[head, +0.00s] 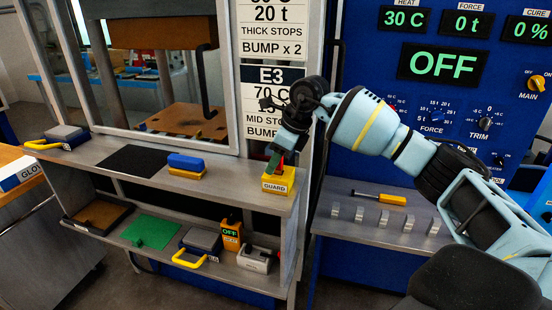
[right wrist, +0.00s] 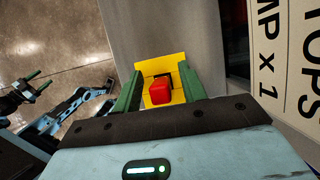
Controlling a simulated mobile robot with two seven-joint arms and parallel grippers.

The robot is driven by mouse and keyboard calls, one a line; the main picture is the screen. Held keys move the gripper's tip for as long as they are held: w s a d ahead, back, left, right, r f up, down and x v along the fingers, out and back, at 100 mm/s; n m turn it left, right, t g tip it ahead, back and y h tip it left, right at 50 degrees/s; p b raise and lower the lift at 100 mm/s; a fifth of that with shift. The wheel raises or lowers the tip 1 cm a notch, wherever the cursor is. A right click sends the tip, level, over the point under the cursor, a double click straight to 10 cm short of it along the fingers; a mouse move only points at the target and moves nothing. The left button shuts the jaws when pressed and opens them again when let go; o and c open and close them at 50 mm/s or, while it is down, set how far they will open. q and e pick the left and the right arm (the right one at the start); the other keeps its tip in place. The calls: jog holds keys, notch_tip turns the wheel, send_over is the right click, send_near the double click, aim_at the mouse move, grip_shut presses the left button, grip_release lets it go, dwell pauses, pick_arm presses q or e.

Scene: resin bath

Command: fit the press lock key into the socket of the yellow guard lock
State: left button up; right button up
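The yellow guard lock (head: 278,182), labelled GUARD, sits at the right end of the steel shelf. The red press lock key (right wrist: 160,92) stands over the dark socket in the lock's yellow top; I cannot tell how deep it sits. My right gripper (head: 275,160) points down over the lock. In the right wrist view its green fingers (right wrist: 158,88) are spread on both sides of the key, with gaps, so it is open. My left gripper (right wrist: 38,82) shows only in the right wrist view, at far left, its green fingers apart and empty.
A blue and yellow block (head: 187,165) and a black mat (head: 137,160) lie left of the lock. The lower shelf holds a green mat (head: 150,231), an orange device (head: 231,235) and a grey box (head: 258,259). A yellow-handled tool (head: 380,198) lies on the right ledge.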

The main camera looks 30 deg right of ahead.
dwell(0.3)
pick_arm(q)
jog(key=shift+s+d+f, duration=0.15)
jog(key=shift+s+f, duration=0.05)
jog(key=shift+f, duration=0.05)
pick_arm(e)
jog(key=v, duration=0.7)
jog(key=shift+r, duration=0.4)
jog(key=shift+s, duration=0.1)
pick_arm(q)
jog(key=shift+t, duration=0.4)
jog(key=w+r+p, duration=0.1)
jog(key=w+r, duration=0.2)
jog(key=shift+r+p, duration=0.3)
jog(key=shift+p, duration=0.05)
pick_arm(e)
notch_tip(320, 180, up, 12)
